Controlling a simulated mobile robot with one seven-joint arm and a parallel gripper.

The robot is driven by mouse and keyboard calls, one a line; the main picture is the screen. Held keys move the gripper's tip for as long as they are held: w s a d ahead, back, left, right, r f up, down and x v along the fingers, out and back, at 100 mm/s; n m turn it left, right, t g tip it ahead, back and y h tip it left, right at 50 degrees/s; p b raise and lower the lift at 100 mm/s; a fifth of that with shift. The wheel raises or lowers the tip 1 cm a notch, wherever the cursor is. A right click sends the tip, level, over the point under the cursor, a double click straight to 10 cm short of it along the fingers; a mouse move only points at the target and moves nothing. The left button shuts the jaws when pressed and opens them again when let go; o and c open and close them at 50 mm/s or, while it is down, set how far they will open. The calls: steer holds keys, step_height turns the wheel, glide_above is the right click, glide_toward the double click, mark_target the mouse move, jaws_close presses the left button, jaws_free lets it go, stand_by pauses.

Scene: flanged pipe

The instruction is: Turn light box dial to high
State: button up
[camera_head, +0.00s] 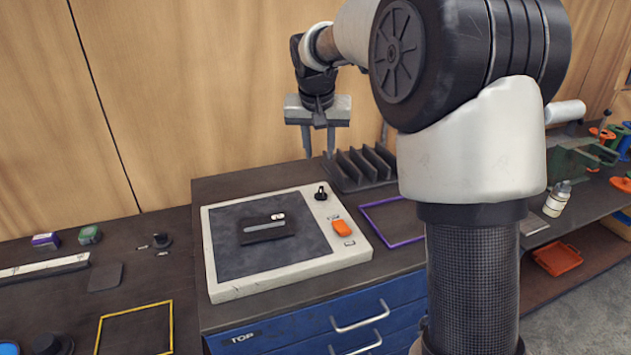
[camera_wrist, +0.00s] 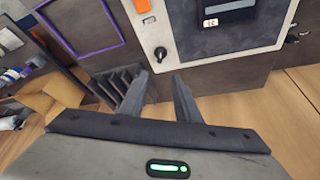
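The light box (camera_head: 290,275) is a white-framed panel with a dark top, lying on the workbench. Its small black dial (camera_head: 321,193) sits at its far right corner; the dial also shows in the wrist view (camera_wrist: 160,53). The dial's setting is too small to read. An orange switch (camera_head: 341,229) is on the same white strip. My gripper (camera_head: 319,155) is above and behind the dial, fingers pointing down, apart from it. In the wrist view my gripper (camera_wrist: 164,82) has its two fingers spread with nothing between them, the dial just beyond the tips.
A dark slotted rack (camera_head: 360,168) stands close behind and right of the dial. A dark card with a white label (camera_head: 266,228) lies on the light box. A purple-outlined square (camera_head: 380,234) is right of the box. A wooden wall (camera_head: 220,80) rises behind.

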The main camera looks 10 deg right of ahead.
mark_target(321, 189)
steer(key=x, duration=1.5)
steer(key=shift+f+p, duration=0.2)
steer(key=shift+p, duration=0.15)
steer(key=shift+c, duration=0.2)
jaws_close()
